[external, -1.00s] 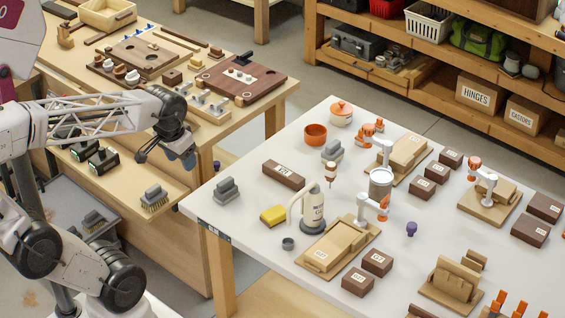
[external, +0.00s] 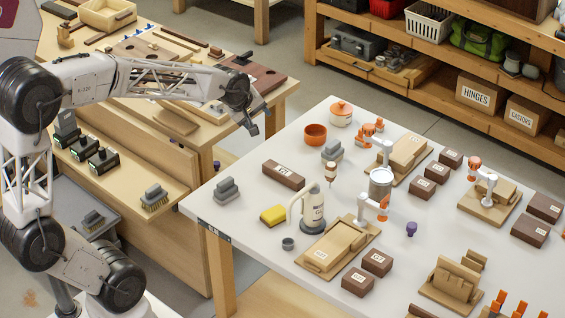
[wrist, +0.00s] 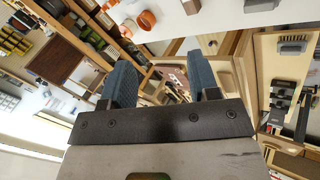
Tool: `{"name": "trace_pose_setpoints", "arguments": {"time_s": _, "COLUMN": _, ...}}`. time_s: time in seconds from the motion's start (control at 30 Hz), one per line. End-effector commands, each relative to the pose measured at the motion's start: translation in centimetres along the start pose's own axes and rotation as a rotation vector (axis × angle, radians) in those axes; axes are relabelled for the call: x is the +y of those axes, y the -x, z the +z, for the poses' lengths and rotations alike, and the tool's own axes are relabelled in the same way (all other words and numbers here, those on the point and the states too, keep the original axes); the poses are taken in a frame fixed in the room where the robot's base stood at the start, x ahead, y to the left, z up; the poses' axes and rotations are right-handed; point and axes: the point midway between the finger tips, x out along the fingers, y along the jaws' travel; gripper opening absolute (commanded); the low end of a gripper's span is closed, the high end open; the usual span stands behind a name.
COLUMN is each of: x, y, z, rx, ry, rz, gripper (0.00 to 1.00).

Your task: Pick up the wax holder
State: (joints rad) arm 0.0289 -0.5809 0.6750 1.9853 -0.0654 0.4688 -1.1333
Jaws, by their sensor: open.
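I cannot tell for certain which object is the wax holder. A white handled container with a dark base and a small unreadable label (external: 313,206) stands upright on the white table. An orange open pot (external: 315,135) and a white pot with an orange lid (external: 340,114) stand near that table's far left edge. The orange pot also shows in the wrist view (wrist: 147,19). My gripper (external: 250,128) hangs in the air by the wooden bench's right end, left of the white table. In the wrist view its two blue fingers (wrist: 162,82) are apart, with nothing held between them.
The wooden bench (external: 284,90) holds boards and small parts. A floor gap separates the two. Shelves (external: 450,100) stand behind.

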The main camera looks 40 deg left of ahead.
Motion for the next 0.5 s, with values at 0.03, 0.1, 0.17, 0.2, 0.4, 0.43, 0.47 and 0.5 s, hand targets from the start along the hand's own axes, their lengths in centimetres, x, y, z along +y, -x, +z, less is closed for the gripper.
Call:
{"name": "trace_pose_setpoints", "arguments": {"time_s": 0.03, "x": 0.9, "y": -1.4, "z": -0.3, "rx": 0.005, "ry": 0.064, "rz": 0.017, "gripper": 0.55}}
{"name": "trace_pose_setpoints", "arguments": {"time_s": 0.1, "x": 2.2, "y": -3.3, "z": -0.8, "rx": 0.013, "ry": 0.166, "rz": 0.047, "gripper": 0.55}}
{"name": "trace_pose_setpoints", "arguments": {"time_s": 0.17, "x": 3.3, "y": -4.9, "z": -1.2, "rx": 0.018, "ry": 0.253, "rz": 0.074, "gripper": 0.55}}
{"name": "trace_pose_setpoints", "arguments": {"time_s": 0.2, "x": 3.9, "y": -6.0, "z": -1.4, "rx": 0.02, "ry": 0.311, "rz": 0.091, "gripper": 0.55}}
{"name": "trace_pose_setpoints", "arguments": {"time_s": 0.4, "x": 6.7, "y": -11.5, "z": -2.4, "rx": 0.015, "ry": 0.604, "rz": 0.184, "gripper": 0.55}}
{"name": "trace_pose_setpoints", "arguments": {"time_s": 0.43, "x": 7.1, "y": -12.3, "z": -2.5, "rx": 0.012, "ry": 0.649, "rz": 0.199, "gripper": 0.55}}
{"name": "trace_pose_setpoints", "arguments": {"time_s": 0.47, "x": 7.5, "y": -13.2, "z": -2.7, "rx": 0.008, "ry": 0.691, "rz": 0.213, "gripper": 0.55}}
{"name": "trace_pose_setpoints", "arguments": {"time_s": 0.5, "x": 7.9, "y": -14.3, "z": -2.8, "rx": 0.003, "ry": 0.75, "rz": 0.232, "gripper": 0.55}}
